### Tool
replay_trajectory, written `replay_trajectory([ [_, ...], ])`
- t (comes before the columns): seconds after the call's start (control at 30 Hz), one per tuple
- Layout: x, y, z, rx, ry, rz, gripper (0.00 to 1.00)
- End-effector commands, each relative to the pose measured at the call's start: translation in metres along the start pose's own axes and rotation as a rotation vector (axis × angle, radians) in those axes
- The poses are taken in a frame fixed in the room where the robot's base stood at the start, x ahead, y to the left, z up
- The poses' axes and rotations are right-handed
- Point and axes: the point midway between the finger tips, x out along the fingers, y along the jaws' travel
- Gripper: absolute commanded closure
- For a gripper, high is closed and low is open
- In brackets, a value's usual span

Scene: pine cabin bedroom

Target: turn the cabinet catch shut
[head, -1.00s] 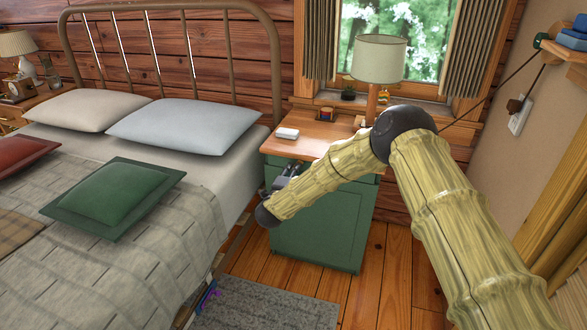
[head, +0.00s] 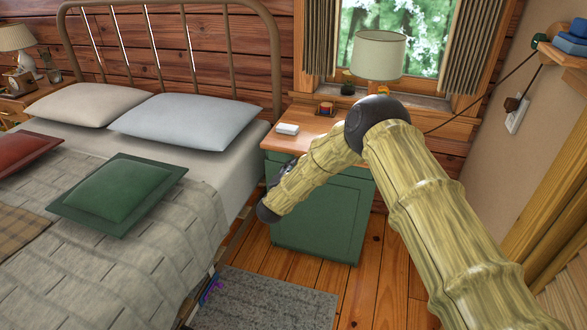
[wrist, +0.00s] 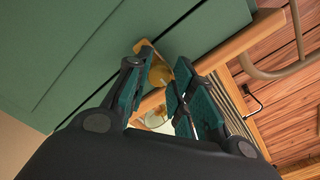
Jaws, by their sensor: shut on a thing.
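The green bedside cabinet (head: 335,222) stands right of the bed under a wooden top. Its green front fills the upper left of the wrist view (wrist: 90,50). The brass-coloured catch (wrist: 159,72) sits at the edge of that front. My gripper (wrist: 160,68) is shut on the catch, with a teal-padded finger on each side of it. In the head view my gripper (head: 280,176) is a small dark shape at the cabinet's upper left, mostly behind my bamboo-patterned forearm. The catch is hidden there, and its exact angle is hard to tell.
The bed (head: 185,235) with its metal frame stands close on the left. A lamp (head: 378,55) and a small white box (head: 288,129) are on the cabinet top. A grey rug (head: 265,300) lies in front. Wooden floor is clear at the right.

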Motion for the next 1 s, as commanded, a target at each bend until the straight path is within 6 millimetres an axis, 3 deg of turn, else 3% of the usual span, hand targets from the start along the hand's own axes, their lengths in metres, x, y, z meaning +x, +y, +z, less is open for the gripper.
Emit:
replay_trajectory([
  [0.37,-0.002,0.001,0.002,-0.003,-0.004,0.001,1.00],
  [0.4,-0.002,0.001,0.002,-0.003,-0.004,0.001,0.69],
  [0.5,-0.001,0.001,0.002,-0.002,-0.003,0.001,0.54],
  [0.83,-0.002,0.001,0.000,-0.002,-0.001,0.001,0.54],
  [1.0,-0.015,0.001,0.001,-0.002,-0.003,0.002,0.54],
])
